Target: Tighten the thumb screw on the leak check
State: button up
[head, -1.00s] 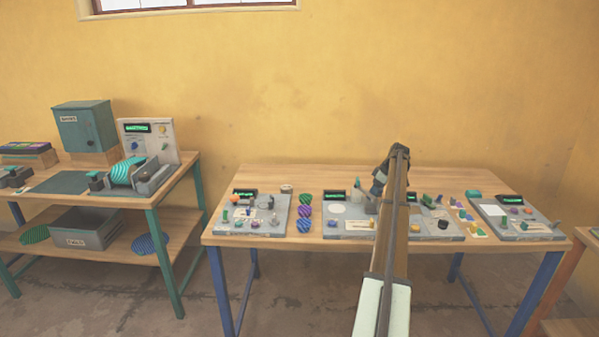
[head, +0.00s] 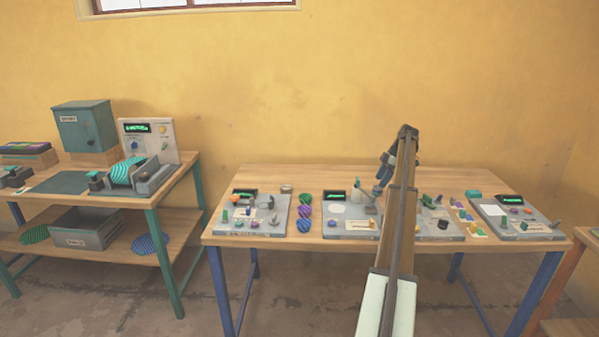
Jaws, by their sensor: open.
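Several grey station boards stand on the table, and their labels are too small to read, so I cannot tell which is the leak check or which knob is its thumb screw. My gripper (head: 376,192) points down over the right side of the second board (head: 334,228), above the table; its fingers are tiny and partly hidden by my arm. It is open, with nothing visible in it. The third board (head: 452,236) is partly covered by my arm. The left board (head: 278,228) and the right board (head: 540,233) show in full, with small knobs and displays.
Striped round pieces (head: 304,211) lie between the left and second boards. Small coloured blocks (head: 467,216) lie between the third and right boards. A bench at left holds a press-like machine (head: 150,178) and a teal cabinet (head: 83,127).

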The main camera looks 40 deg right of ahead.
jog(key=v, duration=0.7)
jog(key=w+a+f+m+g+h, duration=0.1)
jog(key=w+a+f+g+h, duration=0.1)
jog(key=w+a, duration=2.3)
notch_tip(320, 180, down, 2)
jog(key=shift+w+a+f+h, duration=0.25)
jog(key=shift+w+a+h, duration=0.15)
jog(key=shift+w+h, duration=0.3)
